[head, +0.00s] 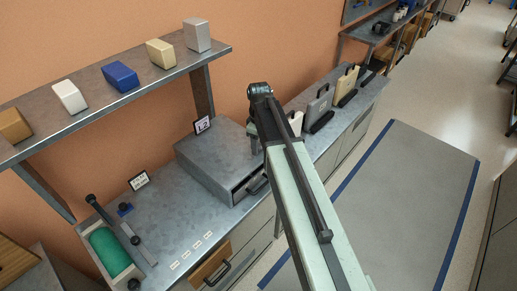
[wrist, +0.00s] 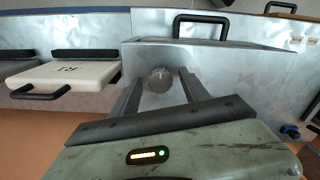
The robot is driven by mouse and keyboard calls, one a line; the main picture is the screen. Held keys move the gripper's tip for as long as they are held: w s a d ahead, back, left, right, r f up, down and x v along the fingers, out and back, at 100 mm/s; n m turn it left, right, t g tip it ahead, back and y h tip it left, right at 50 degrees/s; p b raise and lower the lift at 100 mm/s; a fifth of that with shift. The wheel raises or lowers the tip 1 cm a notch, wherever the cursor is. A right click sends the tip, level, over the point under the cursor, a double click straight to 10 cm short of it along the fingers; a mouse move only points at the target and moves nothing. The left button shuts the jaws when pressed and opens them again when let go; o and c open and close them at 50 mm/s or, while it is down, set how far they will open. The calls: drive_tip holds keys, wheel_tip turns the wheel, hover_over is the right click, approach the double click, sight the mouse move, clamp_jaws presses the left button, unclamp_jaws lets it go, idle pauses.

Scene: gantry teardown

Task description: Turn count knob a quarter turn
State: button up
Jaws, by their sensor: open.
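The count knob (wrist: 160,80) is a round grey knob with a pale mark on its face, on a side of a grey metal box (wrist: 255,62). In the wrist view my gripper (wrist: 159,74) is open, with one finger on each side of the knob. Gaps show between the knob and both fingers, and whether the tips reach its depth is hard to tell. The box also shows in the head view (head: 212,150), on the bench. There my arm hides the knob, and my gripper (head: 254,147) is partly hidden at the box's right end.
The box has a black front handle (wrist: 200,20). Beside it, a cream handled case labelled R1 (wrist: 68,74) stands in a dark holder. A shelf (head: 105,83) with several blocks hangs over the bench. A green cylinder (head: 108,250) lies at the bench's left. The floor at right is open.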

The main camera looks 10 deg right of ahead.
drive_tip(key=shift+r, duration=0.1)
clamp_jaws()
drive_tip(key=shift+m, duration=0.3)
drive_tip(key=m, duration=0.8)
drive_tip(key=shift+m, duration=0.4)
drive_tip(key=m, duration=0.4)
drive_tip(key=shift+m, duration=2.1)
